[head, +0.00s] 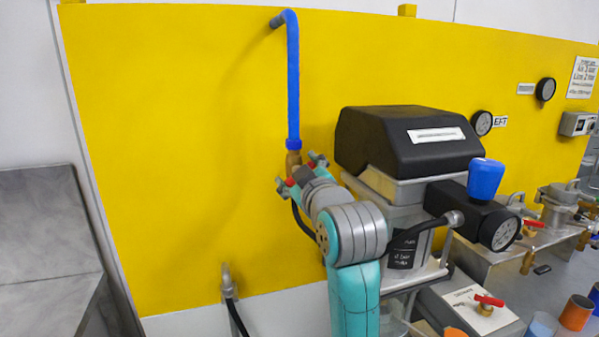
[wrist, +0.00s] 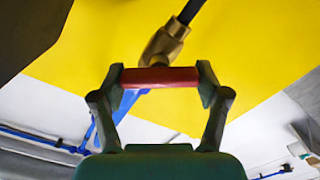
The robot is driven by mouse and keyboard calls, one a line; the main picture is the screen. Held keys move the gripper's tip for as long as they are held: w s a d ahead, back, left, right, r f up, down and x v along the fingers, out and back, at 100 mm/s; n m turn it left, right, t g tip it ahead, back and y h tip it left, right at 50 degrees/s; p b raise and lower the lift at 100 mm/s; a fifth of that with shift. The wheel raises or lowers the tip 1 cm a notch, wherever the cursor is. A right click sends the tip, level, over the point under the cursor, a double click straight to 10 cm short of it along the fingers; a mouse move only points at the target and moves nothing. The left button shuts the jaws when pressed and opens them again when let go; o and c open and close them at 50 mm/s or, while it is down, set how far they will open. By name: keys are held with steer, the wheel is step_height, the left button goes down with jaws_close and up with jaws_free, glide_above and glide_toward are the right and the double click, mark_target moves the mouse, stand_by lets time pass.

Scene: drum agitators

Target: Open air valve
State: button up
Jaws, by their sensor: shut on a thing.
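The air valve's brass body (head: 293,159) sits at the lower end of a blue pipe (head: 293,90) in front of the yellow panel. It also shows in the wrist view (wrist: 163,46), with a red handle (wrist: 158,77) lying crosswise beneath it. My gripper (wrist: 159,80) is shut on the red handle, one fingertip at each end. In the head view my gripper (head: 302,174) is at the valve, and my wrist hides much of the handle. A black hose (wrist: 190,11) runs from the brass fitting.
A black-topped machine (head: 408,140) with a blue knob (head: 485,179) and a gauge (head: 504,234) stands close to the right of my arm. A hose outlet (head: 228,280) is low on the left. The yellow panel (head: 170,150) left of the pipe is clear.

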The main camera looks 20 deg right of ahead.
steer(key=n, duration=0.5)
steer(key=shift+f+n, duration=0.15)
steer(key=shift+n, duration=0.15)
steer(key=n, duration=0.5)
steer(key=shift+a+f, duration=0.1)
steer(key=shift+f, duration=0.05)
steer(key=shift+n, duration=0.3)
steer(key=o, duration=1.1)
steer(key=shift+o, duration=0.3)
steer(key=s, duration=1.2)
